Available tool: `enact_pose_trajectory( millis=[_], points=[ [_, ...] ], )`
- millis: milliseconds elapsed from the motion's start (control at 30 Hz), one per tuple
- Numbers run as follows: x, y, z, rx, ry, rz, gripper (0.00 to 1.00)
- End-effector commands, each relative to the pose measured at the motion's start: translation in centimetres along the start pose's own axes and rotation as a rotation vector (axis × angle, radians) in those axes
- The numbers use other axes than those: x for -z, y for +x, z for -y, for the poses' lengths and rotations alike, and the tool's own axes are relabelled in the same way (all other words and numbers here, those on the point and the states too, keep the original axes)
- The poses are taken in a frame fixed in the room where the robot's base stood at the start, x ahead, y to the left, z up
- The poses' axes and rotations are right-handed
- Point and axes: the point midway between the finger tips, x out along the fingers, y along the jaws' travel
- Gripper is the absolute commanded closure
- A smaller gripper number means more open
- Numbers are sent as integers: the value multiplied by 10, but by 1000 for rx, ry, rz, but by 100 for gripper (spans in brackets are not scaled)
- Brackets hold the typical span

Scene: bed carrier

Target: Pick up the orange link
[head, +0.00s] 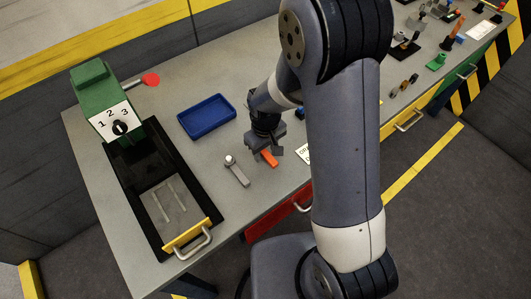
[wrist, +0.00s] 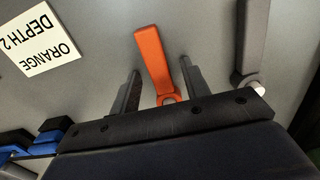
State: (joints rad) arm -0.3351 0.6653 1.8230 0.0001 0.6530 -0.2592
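The orange link (head: 269,157) lies on the grey workbench just below my gripper (head: 264,147) in the head view. In the wrist view the orange link (wrist: 154,62) is a flat bar with a ring at its near end. My gripper (wrist: 160,90) is open there, with one finger on each side of the link. I see gaps between the link and both fingers. Its ring end is partly hidden by the gripper body. I cannot tell the exact height of the fingers above the bench.
A grey link (head: 236,171) lies left of the gripper; it shows at right in the wrist view (wrist: 253,40). A blue tray (head: 206,117) lies behind. A card reading "ORANGE DEPTH 2" (wrist: 42,45) and blue and black parts (wrist: 45,138) lie left in the wrist view. A green dial box (head: 108,105) stands far left.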

Motion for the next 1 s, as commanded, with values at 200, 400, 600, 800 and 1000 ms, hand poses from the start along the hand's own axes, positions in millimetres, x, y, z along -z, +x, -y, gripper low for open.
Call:
enact_pose_trajectory(
  millis=[200, 400, 600, 800, 1000],
  points=[
    [0, 0, 0, 0, 0, 0, 74],
    [0, 0, 0, 0, 0, 0, 91],
    [0, 0, 0, 0, 0, 0, 100],
    [0, -1, 0, 0, 0, -1, 100],
    [1, -7, 0, -1, 0, -2, 100]
  ],
)
